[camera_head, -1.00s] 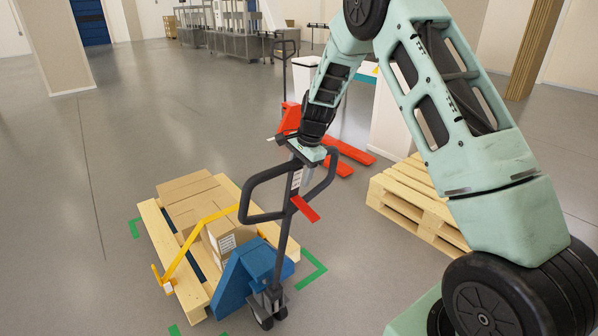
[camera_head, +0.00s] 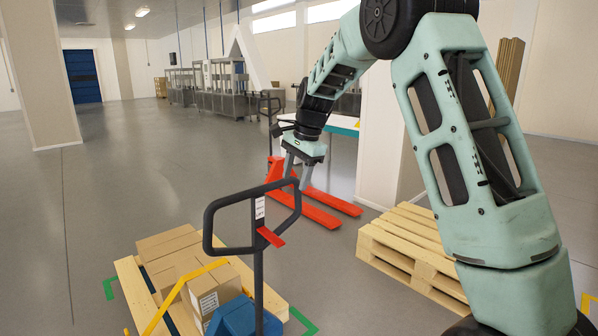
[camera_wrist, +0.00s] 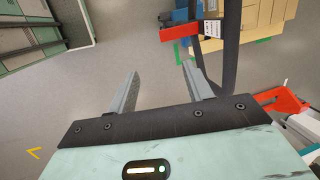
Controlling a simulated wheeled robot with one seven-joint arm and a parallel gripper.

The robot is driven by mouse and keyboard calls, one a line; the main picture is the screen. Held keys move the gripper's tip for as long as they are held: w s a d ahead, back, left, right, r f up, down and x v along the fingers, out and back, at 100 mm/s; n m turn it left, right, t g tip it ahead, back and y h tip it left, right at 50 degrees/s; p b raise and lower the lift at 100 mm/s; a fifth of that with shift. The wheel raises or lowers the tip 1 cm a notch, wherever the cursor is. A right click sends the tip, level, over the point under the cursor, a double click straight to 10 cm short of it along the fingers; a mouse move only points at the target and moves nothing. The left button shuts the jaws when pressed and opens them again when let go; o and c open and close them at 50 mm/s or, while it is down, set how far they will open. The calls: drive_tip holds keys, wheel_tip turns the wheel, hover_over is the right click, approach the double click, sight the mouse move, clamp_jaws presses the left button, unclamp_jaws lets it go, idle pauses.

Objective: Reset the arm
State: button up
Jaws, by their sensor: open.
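My gripper (camera_head: 298,168) hangs from my raised arm in the head view, fingers pointing down. It is open and empty; in the wrist view its two grey fingers (camera_wrist: 158,82) stand apart with bare floor between them. The blue pallet jack's dark looped handle (camera_head: 252,210), with a red lever (camera_head: 271,237), stands nearer the camera, below and left of my gripper in the picture. In the wrist view the handle (camera_wrist: 231,50) passes close beside the right finger; I cannot tell the exact gap, but nothing is gripped.
Boxes (camera_head: 178,262) sit on a wooden pallet (camera_head: 133,284) with a yellow bar across. A red pallet jack (camera_head: 325,212) stands behind. Stacked pallets (camera_head: 408,243) are at right, near a white pillar (camera_head: 383,140). Open floor (camera_head: 120,180) lies at left.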

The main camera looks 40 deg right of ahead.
drive_tip(key=shift+v, duration=1.7)
